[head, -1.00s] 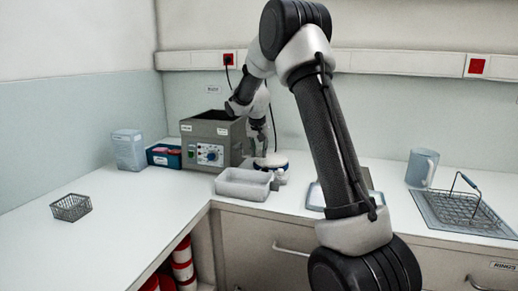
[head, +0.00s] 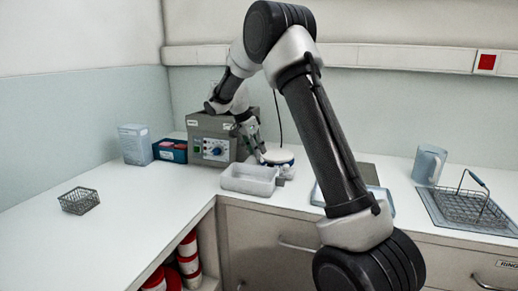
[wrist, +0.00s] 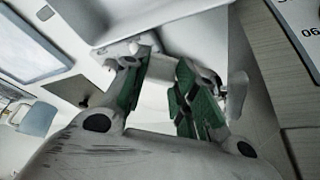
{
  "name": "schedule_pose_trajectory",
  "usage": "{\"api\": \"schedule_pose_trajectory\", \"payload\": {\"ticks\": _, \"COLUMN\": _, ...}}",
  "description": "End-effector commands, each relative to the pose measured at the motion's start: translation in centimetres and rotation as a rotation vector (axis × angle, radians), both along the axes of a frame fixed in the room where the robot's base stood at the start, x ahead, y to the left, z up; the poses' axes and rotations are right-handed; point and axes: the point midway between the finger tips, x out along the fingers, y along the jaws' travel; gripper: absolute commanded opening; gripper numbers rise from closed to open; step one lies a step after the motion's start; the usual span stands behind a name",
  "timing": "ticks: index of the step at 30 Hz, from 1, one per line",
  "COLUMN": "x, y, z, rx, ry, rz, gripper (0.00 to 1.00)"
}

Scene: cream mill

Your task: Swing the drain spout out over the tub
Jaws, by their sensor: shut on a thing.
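The drain spout is mostly hidden by my fingers, and its shape cannot be made out. My gripper (head: 257,152) is low at the right front side of the grey box-shaped machine (head: 238,150), which has a knob panel. In the wrist view the green-padded fingers (wrist: 162,75) stand a little apart, shut on the spout. The pale, translucent tub (head: 250,187) stands on the counter in front of the machine, just below and in front of my gripper. I cannot tell whether the spout's end is over it.
A blue box (head: 172,150) and a pale carton (head: 135,144) are left of the machine. The left counter is mostly clear, with a wire basket (head: 79,201).

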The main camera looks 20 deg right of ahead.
Motion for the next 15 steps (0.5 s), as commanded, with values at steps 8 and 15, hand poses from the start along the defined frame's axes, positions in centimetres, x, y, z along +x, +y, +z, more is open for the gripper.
{"api": "schedule_pose_trajectory", "payload": {"ticks": 8, "x": 0.03, "y": 0.62, "z": -0.02, "rx": 0.001, "ry": 0.0, "rz": -0.089, "gripper": 0.0}}
{"api": "schedule_pose_trajectory", "payload": {"ticks": 15, "x": 0.02, "y": 0.76, "z": -0.02, "rx": 0.001, "ry": -0.001, "rz": -0.107, "gripper": 0.0}}
